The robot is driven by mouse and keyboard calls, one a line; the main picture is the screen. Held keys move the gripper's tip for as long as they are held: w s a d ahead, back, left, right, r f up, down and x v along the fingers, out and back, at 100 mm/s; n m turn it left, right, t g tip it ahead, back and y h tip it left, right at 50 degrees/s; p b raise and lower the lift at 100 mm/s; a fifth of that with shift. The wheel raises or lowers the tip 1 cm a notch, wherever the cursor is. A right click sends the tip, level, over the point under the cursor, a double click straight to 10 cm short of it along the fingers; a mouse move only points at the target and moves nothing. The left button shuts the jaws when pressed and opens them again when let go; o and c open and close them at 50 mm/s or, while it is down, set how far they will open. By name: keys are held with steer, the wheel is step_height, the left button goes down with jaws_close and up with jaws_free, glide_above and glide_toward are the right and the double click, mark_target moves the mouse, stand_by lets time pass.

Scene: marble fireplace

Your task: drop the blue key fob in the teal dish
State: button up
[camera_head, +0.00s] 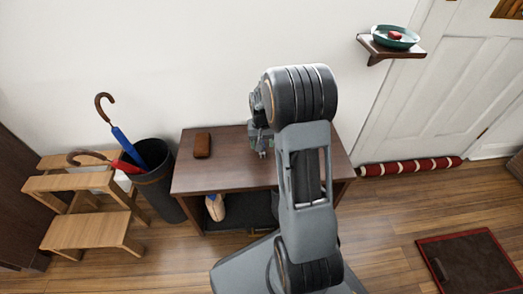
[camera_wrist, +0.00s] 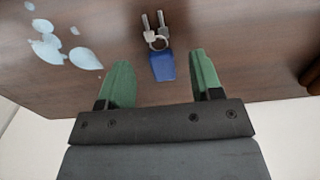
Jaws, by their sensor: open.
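The blue key fob (camera_wrist: 162,67) lies on the dark wooden table in the wrist view, with a metal ring and two keys beyond it. My gripper (camera_wrist: 160,73) is open, with its green fingers to the left and right of the fob and nothing held. In the head view my gripper (camera_head: 262,150) is low over the table, and my arm hides the fob there. The teal dish (camera_head: 396,37) stands on a small wall shelf at the upper right, with a red object (camera_head: 395,35) in it.
The table (camera_head: 228,180) also bears a brown item (camera_head: 202,145) at its left and pale blue patches (camera_wrist: 62,48). A dark umbrella bin (camera_head: 157,183) and a wooden step stool (camera_head: 92,228) stand left. The wall shelf (camera_head: 376,50) is beside the white door.

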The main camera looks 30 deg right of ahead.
step_height(320, 180, down, 2)
steer(key=shift+f, duration=0.15)
steer(key=shift+c, duration=0.3)
